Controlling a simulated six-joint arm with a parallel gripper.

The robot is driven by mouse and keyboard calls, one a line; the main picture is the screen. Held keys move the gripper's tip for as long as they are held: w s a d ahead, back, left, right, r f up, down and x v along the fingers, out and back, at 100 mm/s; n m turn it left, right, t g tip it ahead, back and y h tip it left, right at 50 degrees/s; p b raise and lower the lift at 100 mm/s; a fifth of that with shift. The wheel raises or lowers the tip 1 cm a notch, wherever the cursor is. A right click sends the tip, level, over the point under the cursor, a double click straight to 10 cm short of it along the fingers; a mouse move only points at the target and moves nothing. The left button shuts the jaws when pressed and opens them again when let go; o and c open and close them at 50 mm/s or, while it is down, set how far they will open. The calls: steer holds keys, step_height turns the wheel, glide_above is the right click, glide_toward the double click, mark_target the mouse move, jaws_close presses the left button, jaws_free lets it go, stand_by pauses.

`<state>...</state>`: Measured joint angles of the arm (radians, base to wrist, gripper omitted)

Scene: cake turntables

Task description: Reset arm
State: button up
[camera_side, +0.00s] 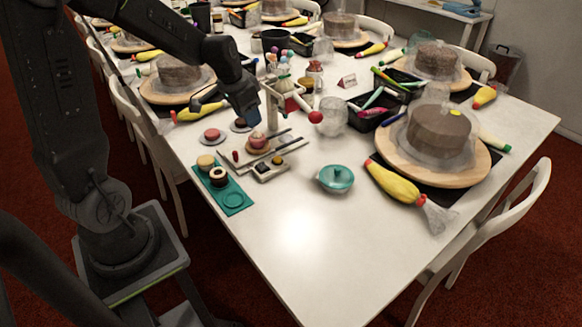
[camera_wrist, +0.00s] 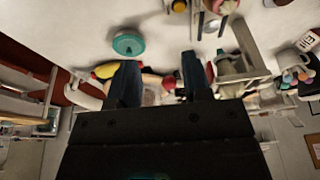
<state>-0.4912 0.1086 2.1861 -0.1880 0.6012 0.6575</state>
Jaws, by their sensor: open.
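My gripper (camera_side: 243,107) is in the side view above the left part of the white table, behind a small tray that bears a pink-topped cupcake (camera_side: 258,140). In the wrist view my gripper (camera_wrist: 160,75) has its two dark fingers apart, with a clear gap and nothing held between them. My arm comes in from the upper left and bends down toward the table. Whether the fingertips touch anything near them is hard to tell.
A teal tray (camera_side: 235,199) with small cakes lies at the table's near left. A wooden turntable (camera_side: 468,165) with a brown cake is at right. The near table end is clear.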

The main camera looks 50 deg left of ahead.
steer(key=s+d+r+t, duration=0.1)
steer(key=s+d+r, duration=0.4)
steer(key=s+d, duration=0.2)
steer(key=s+d+r+t, duration=0.1)
steer(key=s+d+r, duration=0.4)
steer(key=s+d, duration=0.3)
steer(key=shift+s+d+r, duration=0.25)
steer(key=shift+d+r, duration=0.05)
steer(key=shift+d, duration=0.45)
